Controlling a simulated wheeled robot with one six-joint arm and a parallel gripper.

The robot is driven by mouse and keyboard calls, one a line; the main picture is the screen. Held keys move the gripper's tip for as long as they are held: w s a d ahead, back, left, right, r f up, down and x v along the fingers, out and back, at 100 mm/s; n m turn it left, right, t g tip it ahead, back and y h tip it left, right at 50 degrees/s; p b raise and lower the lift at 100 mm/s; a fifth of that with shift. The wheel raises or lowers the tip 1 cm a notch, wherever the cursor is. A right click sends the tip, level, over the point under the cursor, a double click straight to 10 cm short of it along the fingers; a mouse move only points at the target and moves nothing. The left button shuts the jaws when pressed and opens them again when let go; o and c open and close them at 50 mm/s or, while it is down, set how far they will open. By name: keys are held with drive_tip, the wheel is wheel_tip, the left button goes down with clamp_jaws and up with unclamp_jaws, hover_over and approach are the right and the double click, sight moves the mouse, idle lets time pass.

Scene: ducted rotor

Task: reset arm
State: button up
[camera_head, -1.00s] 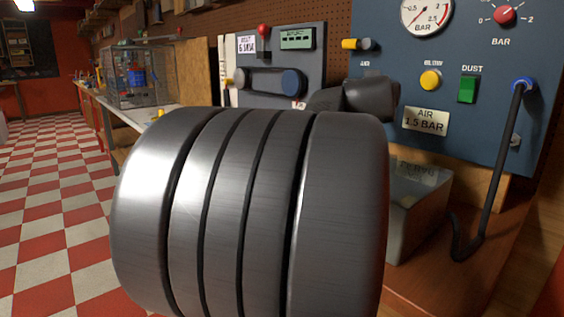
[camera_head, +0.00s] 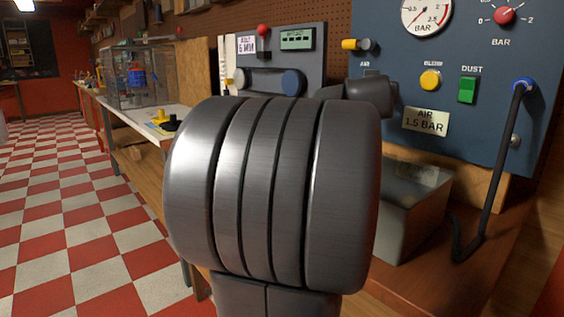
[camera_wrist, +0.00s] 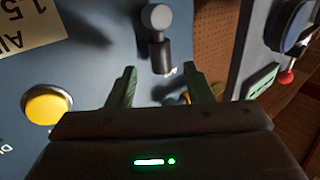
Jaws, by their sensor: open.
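My gripper (camera_wrist: 161,80) shows in the wrist view with its two greenish fingers spread apart. Nothing is held between them. It faces the blue panel (camera_wrist: 85,75), close to a grey lever with a pale round end (camera_wrist: 157,18). A yellow-orange part shows partly behind the right finger. In the head view my own dark arm links fill the middle and hide much of the bench; I cannot make out the fingers there.
The blue panel (camera_head: 420,60) carries a yellow button (camera_head: 430,80), a green dust switch (camera_head: 468,89) and a black hose (camera_head: 500,150). A clear-sided box (camera_head: 412,215) sits below. A wire cage (camera_head: 140,78) stands on the left bench. The checkered floor (camera_head: 80,220) is open at left.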

drive_tip(key=w+n+g+p, duration=0.1)
drive_tip(key=w+p, duration=0.1)
drive_tip(key=w+n+p, duration=0.1)
drive_tip(key=w+p, duration=0.2)
drive_tip(key=shift+d+r+g, duration=0.15)
drive_tip(key=shift+g, duration=0.25)
drive_tip(key=shift+n, duration=0.3)
